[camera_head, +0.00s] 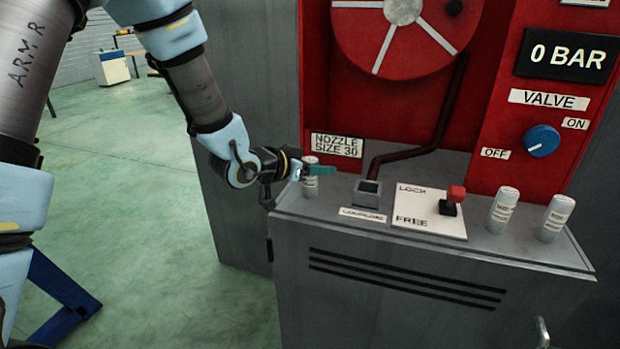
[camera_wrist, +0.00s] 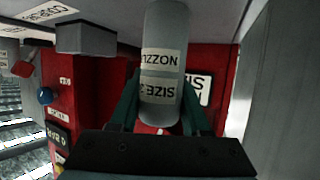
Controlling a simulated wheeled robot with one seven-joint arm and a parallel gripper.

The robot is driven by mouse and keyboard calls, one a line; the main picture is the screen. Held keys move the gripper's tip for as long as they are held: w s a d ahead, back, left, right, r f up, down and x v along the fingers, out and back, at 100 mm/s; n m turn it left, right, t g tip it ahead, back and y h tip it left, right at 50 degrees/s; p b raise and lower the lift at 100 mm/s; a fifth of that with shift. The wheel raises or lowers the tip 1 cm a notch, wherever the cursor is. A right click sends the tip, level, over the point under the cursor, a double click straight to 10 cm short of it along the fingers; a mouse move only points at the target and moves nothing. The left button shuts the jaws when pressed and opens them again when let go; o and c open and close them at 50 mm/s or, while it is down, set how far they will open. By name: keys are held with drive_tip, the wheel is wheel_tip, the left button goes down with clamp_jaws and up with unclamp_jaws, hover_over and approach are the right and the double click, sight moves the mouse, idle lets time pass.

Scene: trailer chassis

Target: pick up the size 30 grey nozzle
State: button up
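The grey nozzle (camera_head: 310,176) stands upright on the left end of the grey cabinet top, below the "NOZZLE SIZE 30" sign. In the wrist view the nozzle (camera_wrist: 164,60) is a pale cylinder with labels reading "NOZZLE" and "SIZE"; the number is cut off. My gripper (camera_head: 318,171) reaches it from the left, level, with a green finger across its upper half. In the wrist view the two green fingers of my gripper (camera_wrist: 160,112) lie on either side of the nozzle, close to it. Whether they press on it cannot be told.
Right of the nozzle are a coupling socket (camera_head: 368,193) with a dark pipe, a LOCK/FREE plate (camera_head: 425,222) with a red-topped lever (camera_head: 453,199), and two other nozzles (camera_head: 502,210) (camera_head: 555,218). The red panel (camera_head: 424,105) stands behind. Open floor (camera_head: 150,200) lies left.

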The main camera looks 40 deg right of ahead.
clamp_jaws()
drive_tip(key=shift+r, duration=0.1)
idle(0.3)
